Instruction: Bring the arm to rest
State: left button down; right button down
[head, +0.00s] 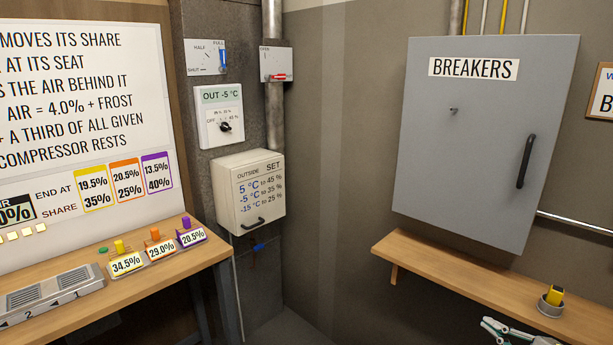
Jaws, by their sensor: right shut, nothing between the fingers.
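My right gripper (494,330) shows at the bottom right edge, partly cut off by the frame. It looks shut and empty, just in front of the right wooden shelf (450,275). It seems apart from the small grey cup (549,309) with a yellow piece (555,294) in it. The rest of the right arm is out of the frame. My left gripper is not in view.
A closed grey breaker cabinet (470,150) hangs above the shelf. A white box (251,217), a dial panel (218,128) and two lever plates are on the wall. The left bench (190,270) holds yellow, orange and purple pegs. The middle floor (300,330) looks clear.

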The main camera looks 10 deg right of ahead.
jog(key=s+a+f+m+g, duration=0.1)
jog(key=s+a+f+m, duration=0.2)
jog(key=s+a+f, duration=0.35)
jog(key=s+a+f+m+g, duration=0.2)
jog(key=s+a+f+m, duration=0.1)
jog(key=a+f, duration=0.65)
jog(key=s+a+f+m+g+y, duration=0.1)
jog(key=s+a+f, duration=0.1)
jog(key=a, duration=0.7)
jog(key=s+a+f+m, duration=0.2)
jog(key=s+a+f, duration=0.1)
jog(key=a, duration=0.6)
jog(key=shift+s+m+g+y, duration=0.3)
jog(key=shift+s+g+y, duration=0.1)
jog(key=shift+s, duration=0.25)
